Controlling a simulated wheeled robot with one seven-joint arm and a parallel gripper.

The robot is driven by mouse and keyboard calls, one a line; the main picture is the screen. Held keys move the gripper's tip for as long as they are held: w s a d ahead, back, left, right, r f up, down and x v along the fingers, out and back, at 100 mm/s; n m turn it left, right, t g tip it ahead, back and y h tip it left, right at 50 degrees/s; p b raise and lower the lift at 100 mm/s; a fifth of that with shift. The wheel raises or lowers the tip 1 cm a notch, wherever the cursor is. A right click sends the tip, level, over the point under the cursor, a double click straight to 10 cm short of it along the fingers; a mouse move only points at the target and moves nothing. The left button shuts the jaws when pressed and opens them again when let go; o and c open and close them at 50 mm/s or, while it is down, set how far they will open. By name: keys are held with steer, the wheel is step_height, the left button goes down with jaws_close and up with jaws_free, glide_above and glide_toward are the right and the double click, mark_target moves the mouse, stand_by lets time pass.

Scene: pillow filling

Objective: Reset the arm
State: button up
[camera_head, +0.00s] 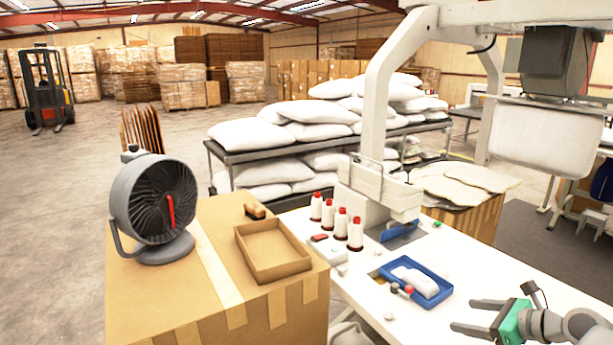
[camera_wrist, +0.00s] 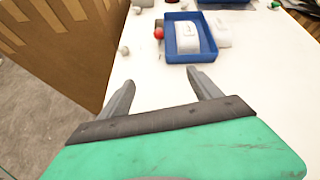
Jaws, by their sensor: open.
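My gripper (camera_head: 474,316) is at the lower right in the head view, above the white table (camera_head: 352,286). Its two fingers are apart with nothing between them. In the wrist view my gripper (camera_wrist: 160,92) shows both grey fingers spread over bare white tabletop. A blue tray (camera_head: 441,292) with white items in it lies on the table beyond the fingers. The blue tray also shows at the top of the wrist view (camera_wrist: 170,57). The gripper does not touch the tray.
A cardboard box (camera_head: 181,284) at left carries a grey fan (camera_head: 152,208) and an open shallow carton (camera_head: 272,262). Several thread spools (camera_head: 355,234) stand on the table by the white machine frame (camera_head: 379,92). A rack (camera_head: 236,156) of white pillows stands behind.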

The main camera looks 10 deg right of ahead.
steer(key=w+a+r+n+g+h, duration=0.1)
steer(key=w+a+n+g, duration=0.15)
steer(key=a+n, duration=0.75)
steer(key=w+a+r+n+g, duration=0.1)
steer(key=w+a+n+g, duration=0.3)
steer(key=a, duration=1)
steer(key=s+a+f+n+h, duration=0.2)
steer(key=s+a+n+h, duration=0.1)
steer(key=s+a+n, duration=0.9)
steer(key=s+n+g, duration=0.1)
steer(key=s+n, duration=0.2)
steer(key=s, duration=0.1)
steer(key=shift+a, duration=0.15)
steer(key=shift+s, duration=0.15)
